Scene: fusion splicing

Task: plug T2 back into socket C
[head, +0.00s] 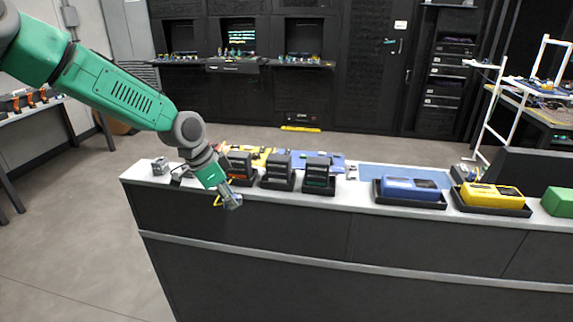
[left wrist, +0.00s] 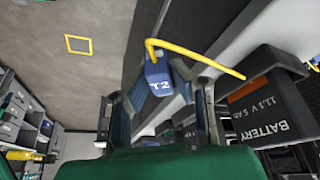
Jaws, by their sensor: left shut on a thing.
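In the left wrist view, the blue plug marked T2 (left wrist: 157,76) has a yellow cable (left wrist: 205,56) running from its top off to the right. My left gripper (left wrist: 164,92) is shut on T2. In the head view, my left gripper (head: 231,198) hangs in front of the counter's edge, near its left end, with a bit of yellow cable beside it. T2 is too small to make out there. I cannot make out socket C in either view. My right gripper is not in view.
A battery pack marked 11.1 V (left wrist: 270,108) is close to the right of the gripper. Several dark packs (head: 278,170) stand in trays on the counter (head: 345,203). A blue device (head: 411,187) and a yellow device (head: 491,195) sit further right. Open floor lies left.

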